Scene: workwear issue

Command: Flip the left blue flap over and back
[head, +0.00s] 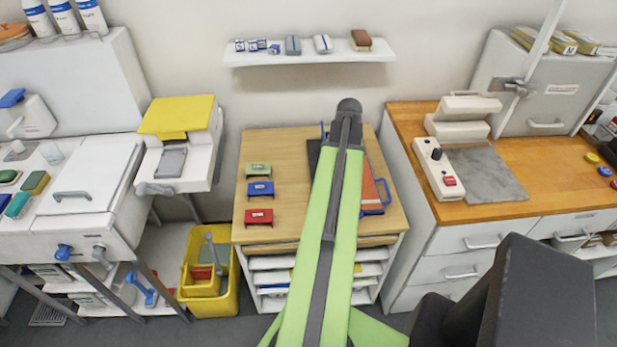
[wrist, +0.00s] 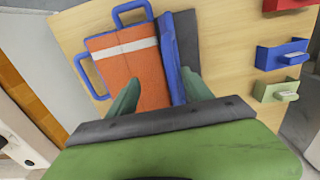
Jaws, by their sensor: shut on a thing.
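The folding board lies on the wooden table, with a folded orange garment (head: 370,187) that has a pale stripe, also in the wrist view (wrist: 130,65). The left blue flap (wrist: 171,58) stands narrow, nearly edge-on, between the garment and a dark panel (wrist: 186,40). A bit of blue (head: 324,129) shows at the far side in the head view. My gripper (wrist: 163,75) is over the board, its fingers either side of the blue flap and shut on it. The exact contact is hidden by the gripper body. My arm covers the board's middle in the head view.
Green (head: 258,169), blue (head: 260,189) and red (head: 259,216) holders stand at the table's left. Blue handle loops (wrist: 88,76) stick out from the board. A wall shelf (head: 310,57) hangs behind. A wooden counter (head: 500,209) stands to the right, a yellow bin (head: 226,299) left.

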